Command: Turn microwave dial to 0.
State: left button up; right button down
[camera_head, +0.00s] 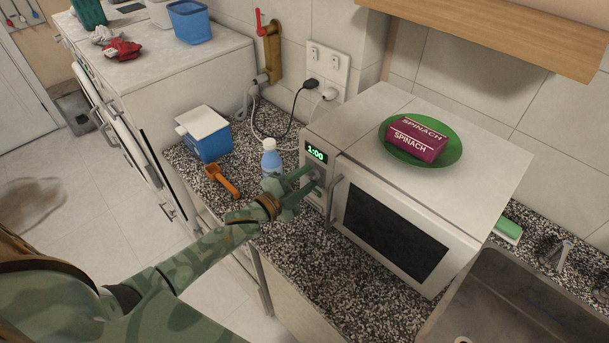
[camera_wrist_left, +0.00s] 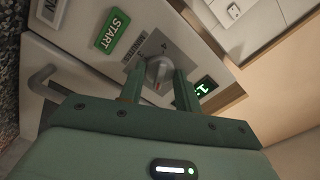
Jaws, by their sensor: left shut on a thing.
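A white microwave (camera_head: 440,205) stands on the speckled counter, its door closed. Its green display (camera_head: 317,153) reads 1:00 in the head view. The grey dial (camera_wrist_left: 158,72) sits on the control panel in the left wrist view, with a green START button (camera_wrist_left: 112,32) beside it. My left gripper (camera_wrist_left: 158,85) has its two fingers on either side of the dial and is shut on it. In the head view my left gripper (camera_head: 308,185) reaches the panel and hides the dial. My right gripper is not in view.
A green plate (camera_head: 449,155) with a spinach box (camera_head: 415,140) is on top of the microwave. A blue bottle (camera_head: 271,158), an orange tool (camera_head: 222,181) and a blue-white box (camera_head: 206,137) stand left of it. A sink (camera_head: 500,290) is at the right.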

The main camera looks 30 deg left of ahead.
pick_arm(q)
jog(key=n+p, duration=0.2)
jog(key=n, duration=0.4)
jog(key=shift+n, duration=0.3)
jog(key=n+p, duration=0.1)
jog(key=n, duration=0.1)
jog(key=shift+n, duration=0.3)
jog(key=shift+f+n+p, duration=0.15)
jog(key=shift+n+p, duration=0.4)
jog(key=shift+n, duration=1.05)
jog(key=shift+d, duration=0.1)
jog(key=o, duration=1)
jog(key=shift+c, duration=0.2)
jog(key=shift+s, duration=0.1)
jog(key=v, duration=1.6)
